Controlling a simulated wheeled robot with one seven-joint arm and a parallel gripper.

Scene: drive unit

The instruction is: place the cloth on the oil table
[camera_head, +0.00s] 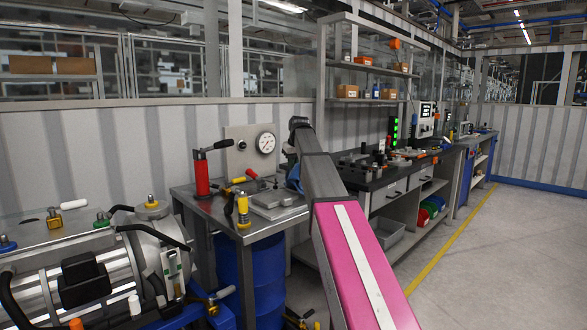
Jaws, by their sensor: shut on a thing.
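A blue cloth (293,179) shows as a small patch just left of my arm, above the right part of a grey metal table. I take this as the oil table (222,218); it carries a red hand pump (202,172) and a gauge panel (240,150). My gripper (292,168) is shut on the cloth. My arm hides most of the gripper and part of the cloth. I cannot tell whether the cloth touches the tabletop or a grey block there.
A grey block (277,202), a yellow-black tool (243,208) and red-handled parts crowd the tabletop. A blue drum (236,275) stands underneath. A large cylindrical machine (100,275) is at left. A dark workbench (375,178) stands right; open floor lies beyond.

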